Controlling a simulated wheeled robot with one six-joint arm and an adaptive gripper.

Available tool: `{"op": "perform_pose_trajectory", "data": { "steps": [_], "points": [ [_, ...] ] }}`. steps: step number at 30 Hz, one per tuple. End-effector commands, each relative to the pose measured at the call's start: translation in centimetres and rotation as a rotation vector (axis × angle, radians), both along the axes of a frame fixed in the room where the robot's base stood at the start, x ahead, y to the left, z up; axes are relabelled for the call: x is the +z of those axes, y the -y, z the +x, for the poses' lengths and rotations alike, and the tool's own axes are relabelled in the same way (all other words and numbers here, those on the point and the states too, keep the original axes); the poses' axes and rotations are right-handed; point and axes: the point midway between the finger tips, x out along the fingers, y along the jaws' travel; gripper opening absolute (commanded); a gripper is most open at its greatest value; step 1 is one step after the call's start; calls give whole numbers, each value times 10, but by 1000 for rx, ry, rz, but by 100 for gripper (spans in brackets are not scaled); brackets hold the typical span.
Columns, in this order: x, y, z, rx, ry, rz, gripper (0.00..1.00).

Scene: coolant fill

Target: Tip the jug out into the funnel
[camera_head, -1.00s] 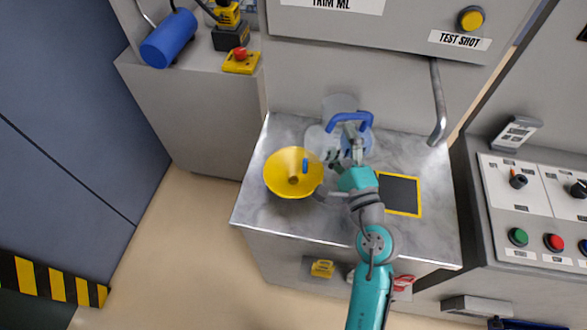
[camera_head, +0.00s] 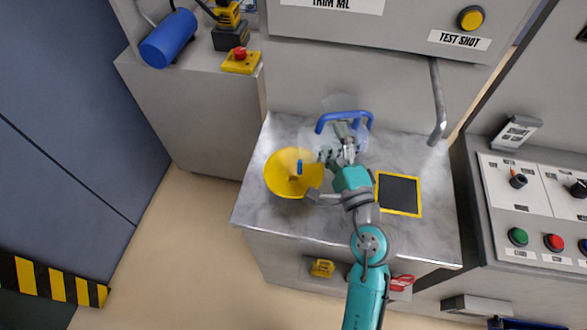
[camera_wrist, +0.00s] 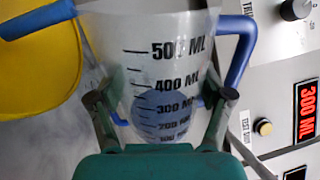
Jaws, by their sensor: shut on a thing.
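The clear jug (camera_wrist: 165,60) has black graduation marks, from 500 ML near the top of the wrist picture down to 100 ML. Its blue handle (camera_head: 345,118) shows in the head view. My gripper (camera_head: 343,148) is shut on the jug, with a finger on either side of the body in the wrist view (camera_wrist: 158,108). The yellow funnel (camera_head: 285,188) is on the metal bench just left of the jug. A small blue piece, seemingly part of the jug, shows over the funnel. I cannot tell the liquid level or whether anything flows.
A black pad with a yellow border (camera_head: 398,194) lies on the bench (camera_head: 265,215) to the right of my arm. A metal pipe (camera_head: 437,105) comes down at the back right. A display (camera_wrist: 307,110) reads 300 ML. Control panels stand at the right.

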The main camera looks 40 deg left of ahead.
Motion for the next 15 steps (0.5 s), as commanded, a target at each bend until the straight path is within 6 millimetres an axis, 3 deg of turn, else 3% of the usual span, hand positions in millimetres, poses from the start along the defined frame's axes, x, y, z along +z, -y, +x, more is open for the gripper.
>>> {"op": "perform_pose_trajectory", "data": {
  "steps": [15],
  "points": [
    [5,-2,-3,0,57,-30,14]
  ]
}}
